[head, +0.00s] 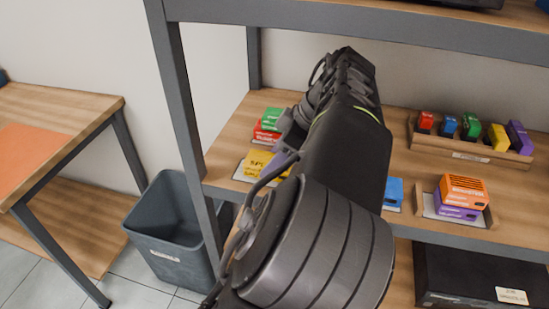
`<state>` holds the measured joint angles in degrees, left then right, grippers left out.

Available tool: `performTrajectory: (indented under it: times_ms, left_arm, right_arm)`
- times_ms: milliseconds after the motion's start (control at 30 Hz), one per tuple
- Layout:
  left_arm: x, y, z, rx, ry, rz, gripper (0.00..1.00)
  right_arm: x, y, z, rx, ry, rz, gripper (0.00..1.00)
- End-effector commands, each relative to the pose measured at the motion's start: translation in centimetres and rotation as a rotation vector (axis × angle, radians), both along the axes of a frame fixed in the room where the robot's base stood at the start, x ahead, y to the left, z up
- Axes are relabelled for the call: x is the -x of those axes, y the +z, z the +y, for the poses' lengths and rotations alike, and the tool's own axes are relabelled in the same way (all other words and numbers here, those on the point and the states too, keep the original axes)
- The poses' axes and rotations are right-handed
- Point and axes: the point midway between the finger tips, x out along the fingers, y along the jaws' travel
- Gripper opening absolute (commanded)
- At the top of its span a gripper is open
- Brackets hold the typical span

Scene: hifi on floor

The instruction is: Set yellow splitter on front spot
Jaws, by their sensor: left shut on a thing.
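A yellow splitter (262,163) with dark print sits at the front left of the shelf, over a white spot (240,170) near the shelf's front edge. My left gripper (279,160) reaches down beside it from behind my arm and is shut on it. The fingertips are mostly hidden, and I cannot tell whether the splitter rests fully on the spot. A purple patch shows against the splitter's right side; I cannot tell what it belongs to. My right gripper is not in view.
Behind the splitter, a green block (271,118) sits on a red one (266,134). Right of my arm are a blue block (393,193), an orange block (464,189) on a purple one, and a rack (470,150) of coloured blocks. A shelf post (187,120) and a grey bin (170,230) stand left.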

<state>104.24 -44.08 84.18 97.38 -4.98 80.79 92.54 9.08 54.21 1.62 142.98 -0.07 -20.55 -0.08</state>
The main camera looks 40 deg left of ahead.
Motion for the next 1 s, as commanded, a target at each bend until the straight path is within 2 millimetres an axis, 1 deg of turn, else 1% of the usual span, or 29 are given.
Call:
performTrajectory:
  times_ms: [300, 667, 700, 967, 1000]
  left_arm:
    - [-0.02, -0.47, 0.02, 0.000, 0.000, -0.001, 0.01]
    - [-0.01, -0.47, 0.01, 0.000, 0.000, -0.001, 0.01]
    - [-0.01, -0.48, 0.01, 0.000, 0.000, -0.001, 0.54]
    - [-0.01, -0.49, 0.01, 0.000, 0.000, 0.000, 0.75]
    - [-0.01, -0.49, 0.01, 0.000, 0.000, 0.000, 0.76]
  right_arm:
    - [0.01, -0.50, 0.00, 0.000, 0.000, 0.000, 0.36]
    - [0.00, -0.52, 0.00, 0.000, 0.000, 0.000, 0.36]
    - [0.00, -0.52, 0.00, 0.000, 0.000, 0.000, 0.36]
    - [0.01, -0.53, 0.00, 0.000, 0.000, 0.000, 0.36]
    - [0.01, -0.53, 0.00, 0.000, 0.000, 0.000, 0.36]
